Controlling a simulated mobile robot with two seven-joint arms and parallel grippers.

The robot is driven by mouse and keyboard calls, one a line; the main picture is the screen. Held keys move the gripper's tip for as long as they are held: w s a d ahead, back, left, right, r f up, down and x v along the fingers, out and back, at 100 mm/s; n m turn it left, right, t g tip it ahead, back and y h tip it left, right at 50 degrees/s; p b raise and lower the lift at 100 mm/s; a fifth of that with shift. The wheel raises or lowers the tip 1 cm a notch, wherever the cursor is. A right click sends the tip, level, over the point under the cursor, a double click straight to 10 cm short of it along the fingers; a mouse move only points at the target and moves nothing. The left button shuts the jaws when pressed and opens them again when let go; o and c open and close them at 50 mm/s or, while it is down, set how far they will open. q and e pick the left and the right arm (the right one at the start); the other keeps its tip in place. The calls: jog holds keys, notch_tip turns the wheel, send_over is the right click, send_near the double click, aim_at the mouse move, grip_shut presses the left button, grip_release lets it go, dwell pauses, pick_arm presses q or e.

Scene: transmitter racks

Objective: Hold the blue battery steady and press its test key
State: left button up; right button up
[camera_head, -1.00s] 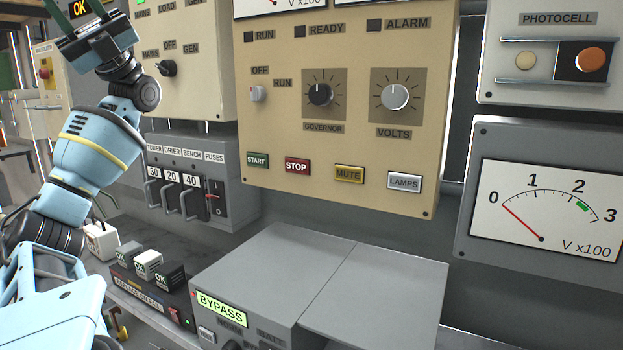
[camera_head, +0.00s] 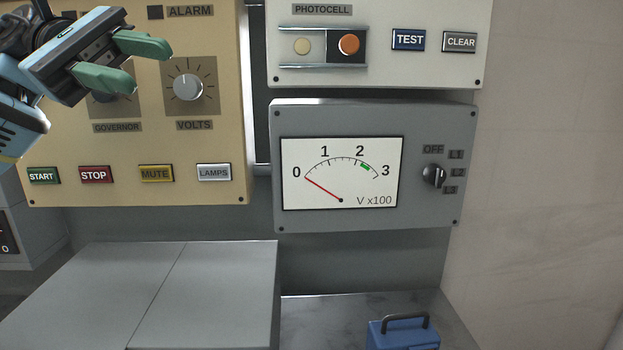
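A blue box with a dark carry handle, which looks like the blue battery (camera_head: 404,334), stands on the grey bench at the bottom right. The bottom edge of the picture cuts it off, and I see no test key on it. My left gripper (camera_head: 148,63) is at the upper left, in front of the tan panel, well above and to the left of the blue box. Its two green fingers are apart with nothing between them. My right gripper is not in view.
A photocell panel (camera_head: 382,80) with a blue TEST button (camera_head: 408,40) hangs above a grey meter panel (camera_head: 427,215). A grey cabinet (camera_head: 205,295) stands left of the blue box. Bare bench (camera_head: 320,315) lies between them. A pale wall (camera_head: 550,200) bounds the right.

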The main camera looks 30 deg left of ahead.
pick_arm(q)
jog(key=w+d+f+m+t+y, duration=0.1)
jog(key=w+d+f+y, duration=0.2)
jog(key=w+d+f, duration=0.25)
jog(key=m+t+y, duration=1)
jog(key=t+y, duration=0.1)
jog(key=y, duration=0.3)
send_near(384, 326)
jog(key=shift+g, duration=0.3)
jog(key=shift+r+x, duration=0.1)
jog(key=shift+x, duration=1.95)
jog(key=shift+r+x, duration=0.15)
jog(key=shift+x, duration=1.85)
jog(key=shift+c, duration=0.4)
jog(key=shift+w, duration=0.1)
grip_shut()
